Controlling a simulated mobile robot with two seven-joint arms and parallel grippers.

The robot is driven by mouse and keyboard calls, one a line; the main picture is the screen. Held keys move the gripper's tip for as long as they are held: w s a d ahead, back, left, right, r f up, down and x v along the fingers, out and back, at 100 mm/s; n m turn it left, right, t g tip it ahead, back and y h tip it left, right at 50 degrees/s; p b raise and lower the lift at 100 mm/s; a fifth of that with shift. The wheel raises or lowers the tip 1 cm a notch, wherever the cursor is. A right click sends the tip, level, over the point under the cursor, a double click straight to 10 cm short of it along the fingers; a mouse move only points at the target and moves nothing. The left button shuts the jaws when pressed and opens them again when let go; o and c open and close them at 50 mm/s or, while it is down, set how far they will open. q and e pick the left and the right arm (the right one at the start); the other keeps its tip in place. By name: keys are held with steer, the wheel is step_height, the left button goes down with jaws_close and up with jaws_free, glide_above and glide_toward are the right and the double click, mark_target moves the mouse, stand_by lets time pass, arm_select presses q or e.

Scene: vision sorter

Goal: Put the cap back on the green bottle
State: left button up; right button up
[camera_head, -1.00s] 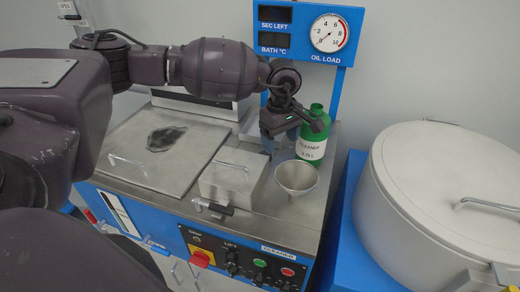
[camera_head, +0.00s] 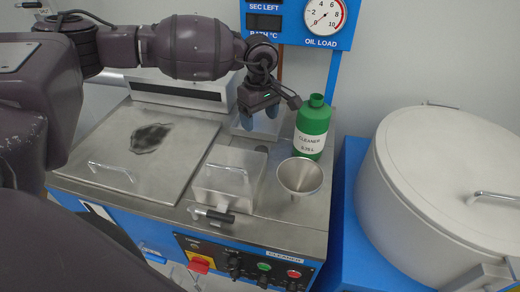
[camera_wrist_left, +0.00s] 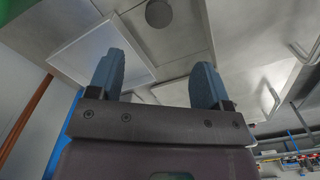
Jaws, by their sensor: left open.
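The green bottle (camera_head: 312,131) stands upright at the back right of the steel worktop, its white CLEANER label facing me. Its narrow green top shows; I cannot tell whether that is a cap or the bare neck. I make out no separate cap. My left gripper (camera_head: 260,118) is left of the bottle and apart from it, its blue fingers pointing down. It is open, and in the left wrist view the two fingers (camera_wrist_left: 157,80) stand wide apart with nothing seen between them. My right gripper is not in view.
A metal funnel (camera_head: 300,176) stands in front of the bottle. A lidded steel box (camera_head: 229,180) with a handle is left of it. A flat steel lid (camera_head: 120,165) with a dark patch lies further left. A big round drum (camera_head: 440,190) stands right. The gauge panel (camera_head: 318,40) rises behind.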

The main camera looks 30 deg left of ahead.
arm_select(q)
glide_above(261, 150)
steer(key=shift+a+f, duration=0.2)
steer(key=shift+f, duration=2.65)
steer(key=shift+d+f, duration=0.15)
steer(key=shift+f, duration=1.15)
steer(key=shift+d+f, duration=0.1)
steer(key=shift+f, duration=1.2)
steer(key=shift+c, duration=0.4)
steer(key=c, duration=0.9)
